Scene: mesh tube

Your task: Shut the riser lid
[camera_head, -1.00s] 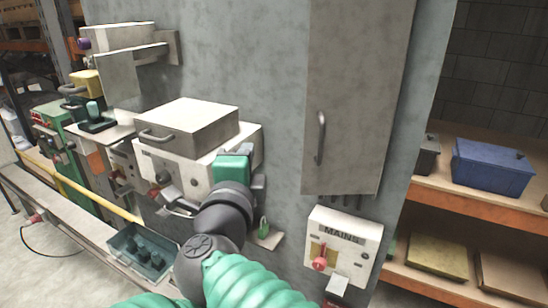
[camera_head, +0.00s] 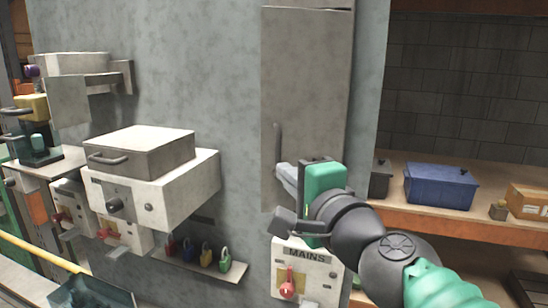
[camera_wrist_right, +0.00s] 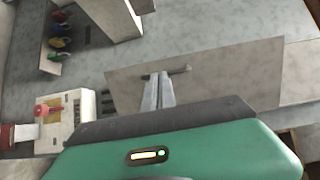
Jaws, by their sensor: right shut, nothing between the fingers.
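The tall grey panel (camera_head: 308,90) on the wall, with a vertical bar handle (camera_head: 278,148) near its left edge, looks like the riser lid. I cannot tell from these views whether it stands ajar. My right gripper (camera_head: 284,171) is shut and empty in front of the panel's lower part, its fingertips close to the handle's lower end. In the right wrist view the closed fingers (camera_wrist_right: 158,80) overlap the handle (camera_wrist_right: 178,70) in front of the panel (camera_wrist_right: 225,80). Whether they touch is unclear. My left gripper is not in view.
A white MAINS box (camera_head: 307,275) with a red switch sits below the panel. A shelf (camera_head: 225,268) with coloured padlocks and a white box (camera_head: 150,195) with a grey lid stand left. Shelves with a blue bin (camera_head: 440,187) are at right.

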